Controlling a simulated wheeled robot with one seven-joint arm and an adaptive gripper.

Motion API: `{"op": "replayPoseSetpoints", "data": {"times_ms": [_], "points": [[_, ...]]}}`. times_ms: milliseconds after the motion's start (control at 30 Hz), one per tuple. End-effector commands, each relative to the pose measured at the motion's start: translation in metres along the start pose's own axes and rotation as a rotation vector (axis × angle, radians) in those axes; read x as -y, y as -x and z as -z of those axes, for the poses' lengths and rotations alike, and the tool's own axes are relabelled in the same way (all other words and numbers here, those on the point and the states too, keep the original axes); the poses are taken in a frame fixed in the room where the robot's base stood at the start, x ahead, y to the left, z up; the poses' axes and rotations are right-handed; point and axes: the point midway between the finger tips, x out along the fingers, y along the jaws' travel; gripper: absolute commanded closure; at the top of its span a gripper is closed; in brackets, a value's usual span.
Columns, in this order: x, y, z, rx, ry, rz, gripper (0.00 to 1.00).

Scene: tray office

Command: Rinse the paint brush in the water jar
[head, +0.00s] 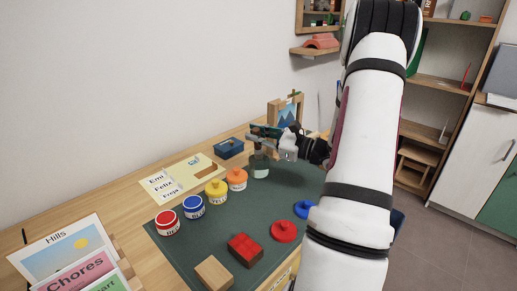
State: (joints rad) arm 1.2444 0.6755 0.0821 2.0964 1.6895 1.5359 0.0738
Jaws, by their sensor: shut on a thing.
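The water jar (259,168) is a small clear vessel on the far part of the dark green mat (213,243). My gripper (258,133) is right above the jar, reaching in from the right with its fingers pointing left. It is shut on the paint brush (257,146), of which only a thin, small part shows below the fingers, toward the jar's mouth. The fingers hide most of the brush. I cannot tell whether its tip is inside the jar or touches water.
Red (167,223), blue (194,207), yellow (216,191) and orange (236,180) paint pots line the mat's left edge. A red brick (245,250), wooden block (213,273), red knobbed piece (284,231) and blue ring (304,209) lie nearer. A blue tray (229,148) and picture stand (287,111) are behind.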

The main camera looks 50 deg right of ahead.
Motion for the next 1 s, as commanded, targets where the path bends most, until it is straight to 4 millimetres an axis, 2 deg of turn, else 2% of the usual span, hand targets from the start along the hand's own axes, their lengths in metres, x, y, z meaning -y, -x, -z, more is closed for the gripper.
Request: {"op": "replayPoseSetpoints", "data": {"times_ms": [700,1000], "points": [[0.015,-0.003,-0.052,0.001,0.001,0.0,1.0],[0.016,-0.004,-0.053,0.001,0.0,0.0,1.0]]}}
